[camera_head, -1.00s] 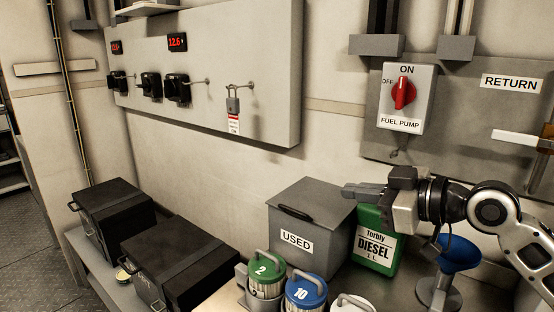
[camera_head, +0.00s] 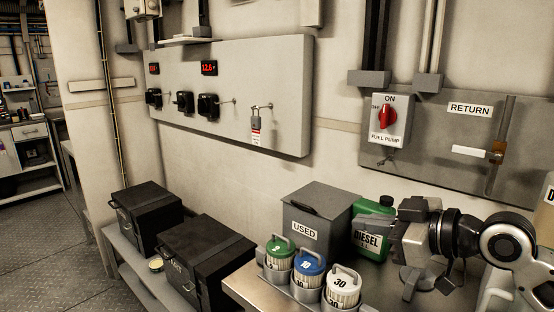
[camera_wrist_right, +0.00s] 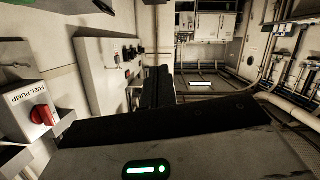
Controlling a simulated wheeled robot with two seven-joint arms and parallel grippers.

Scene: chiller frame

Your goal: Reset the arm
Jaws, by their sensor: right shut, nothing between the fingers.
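My right arm comes in from the right in the head view. Its gripper (camera_head: 369,221) points left and is shut and empty, in front of the green diesel jug (camera_head: 386,204). The gripper and wrist cover part of the jug and its label. I cannot tell whether they touch it. My left gripper is in neither view.
A grey USED bin (camera_head: 321,202) stands left of the jug. Filter canisters with green (camera_head: 280,246), blue (camera_head: 311,262) and white (camera_head: 344,277) lids stand in front. Black boxes (camera_head: 147,211) sit at left. The red fuel pump switch (camera_head: 388,118) is on the wall; it also shows in the right wrist view (camera_wrist_right: 42,115).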

